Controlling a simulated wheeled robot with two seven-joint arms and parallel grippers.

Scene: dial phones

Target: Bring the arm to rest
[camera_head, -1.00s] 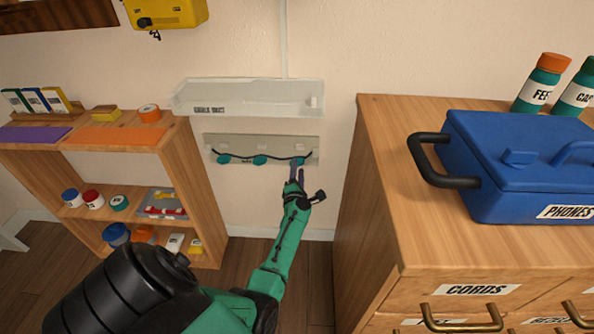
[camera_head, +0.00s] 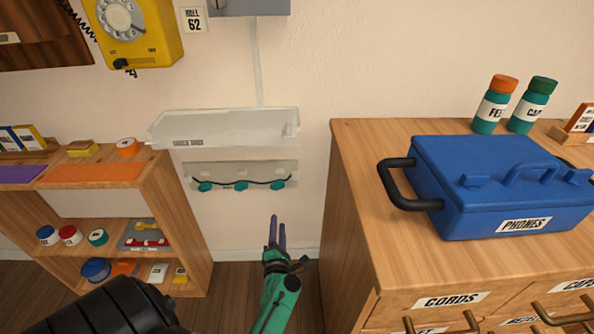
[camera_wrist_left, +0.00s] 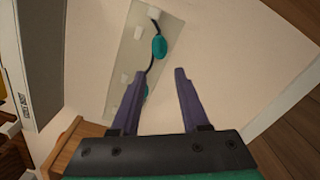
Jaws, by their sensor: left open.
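My left gripper (camera_head: 278,233) is open and empty, low in front of the wall in the head view. Its two purple fingers (camera_wrist_left: 158,100) stand apart in the left wrist view, with bare wall between them. Above it in the head view, a wall plate (camera_head: 262,170) holds a dark cord with several teal pieces (camera_head: 241,185). The plate (camera_wrist_left: 170,30) also shows in the left wrist view, with one teal piece (camera_wrist_left: 159,46) clear of the fingers. My right gripper is not in view.
A white wall tray (camera_head: 225,128) is above the plate. A wooden shelf (camera_head: 185,215) stands left. A wooden cabinet (camera_head: 345,200) stands right, bearing a blue case (camera_head: 480,190) and two bottles (camera_head: 490,110). A yellow dial phone (camera_head: 150,45) hangs upper left.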

